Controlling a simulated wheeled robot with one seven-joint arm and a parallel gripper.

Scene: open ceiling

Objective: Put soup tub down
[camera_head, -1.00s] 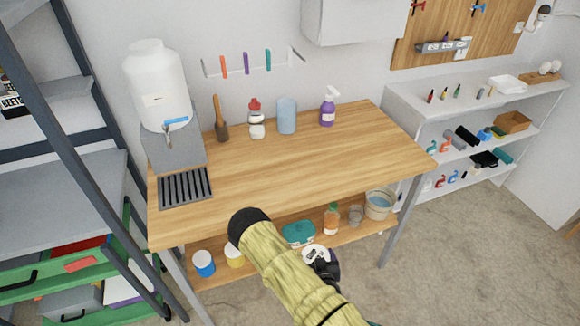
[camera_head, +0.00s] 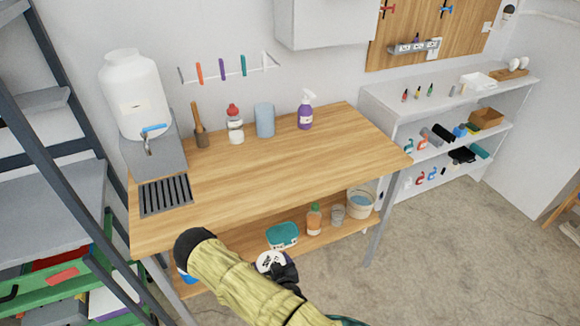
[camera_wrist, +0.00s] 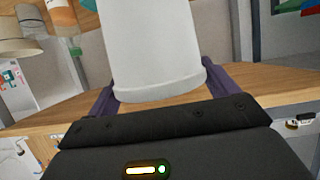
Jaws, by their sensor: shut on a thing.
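The soup tub is white and fills the top middle of the wrist view (camera_wrist: 155,50), between the two dark purple fingers of my gripper (camera_wrist: 160,95). In the head view the tub shows as a round white top with dark marks (camera_head: 269,260). My gripper (camera_head: 285,272) is shut on it. It is in front of the workbench's lower shelf in the picture; I cannot tell whether the tub touches anything below. My arm hides part of the shelf.
The wooden workbench top (camera_head: 260,160) is largely clear in its middle and front. Bottles and a blue cylinder (camera_head: 265,120) stand along its back. The lower shelf (camera_head: 330,237) holds a teal-lidded container (camera_head: 283,235), an orange bottle (camera_head: 313,218) and a bucket (camera_head: 360,203).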

